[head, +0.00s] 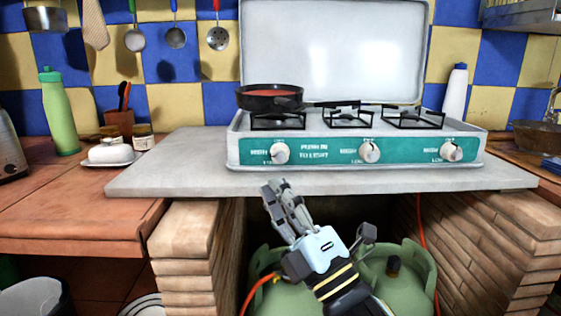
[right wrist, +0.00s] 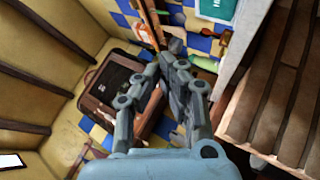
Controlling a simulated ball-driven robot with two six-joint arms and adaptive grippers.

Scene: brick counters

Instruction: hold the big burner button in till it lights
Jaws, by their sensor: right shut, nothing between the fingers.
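Which one is the big burner's is not clear to me. No flame shows; a black pan (head: 270,97) with red contents covers the left burner. My right gripper (head: 270,186) is shut and empty, just below the left knob in the picture, in front of the slab's edge and touching no knob. In the right wrist view its fingers (right wrist: 170,58) are together. My left gripper is out of view.
The grey slab (head: 170,165) juts out under the stove. Green gas cylinders (head: 410,270) with orange hoses stand below, between brick piers. A green bottle (head: 57,110) and a butter dish (head: 110,152) are at left, a white bottle (head: 455,92) behind right. Space before the knobs is clear.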

